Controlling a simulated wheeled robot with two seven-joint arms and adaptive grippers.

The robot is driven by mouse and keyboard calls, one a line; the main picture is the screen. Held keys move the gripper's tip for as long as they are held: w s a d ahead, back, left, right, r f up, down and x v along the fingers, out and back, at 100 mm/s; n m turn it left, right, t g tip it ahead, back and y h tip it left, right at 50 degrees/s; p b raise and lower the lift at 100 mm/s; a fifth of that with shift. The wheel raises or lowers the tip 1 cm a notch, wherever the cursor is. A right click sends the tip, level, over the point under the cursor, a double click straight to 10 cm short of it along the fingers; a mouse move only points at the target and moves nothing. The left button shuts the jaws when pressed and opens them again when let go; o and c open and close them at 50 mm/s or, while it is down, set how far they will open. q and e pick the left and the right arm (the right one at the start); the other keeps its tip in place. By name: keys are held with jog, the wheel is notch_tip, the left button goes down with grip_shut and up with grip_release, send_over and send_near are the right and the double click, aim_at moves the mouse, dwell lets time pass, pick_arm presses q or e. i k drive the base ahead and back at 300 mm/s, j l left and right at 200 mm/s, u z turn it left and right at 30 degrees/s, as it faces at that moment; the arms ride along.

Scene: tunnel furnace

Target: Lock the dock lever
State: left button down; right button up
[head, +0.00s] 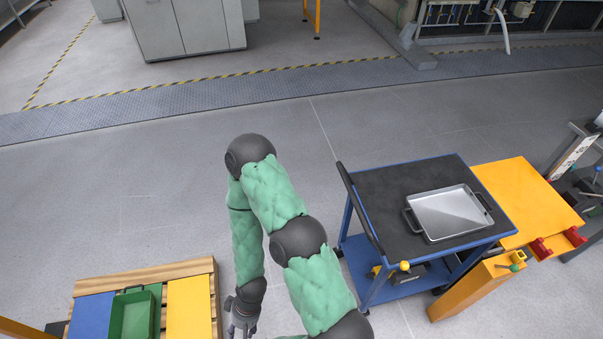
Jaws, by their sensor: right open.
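An orange-yellow dock (520,190) stands at the right, with a small green-and-yellow handle (517,262) at its front corner. Two red parts (541,248) sit along its front edge. I cannot tell which part is the dock lever or whether it is locked. My right gripper (243,320) is open and empty, pointing down at the bottom, well left of cart and dock. My left gripper is out of view.
A grey metal tray (450,212) lies on the cart top. A wooden pallet (205,268) at lower left bears blue and yellow panels and a green bin (132,315). Grey cabinets (185,28) stand at the back. The floor between is clear.

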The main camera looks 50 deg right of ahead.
aim_at(514, 269)
jog(key=z, duration=2.95)
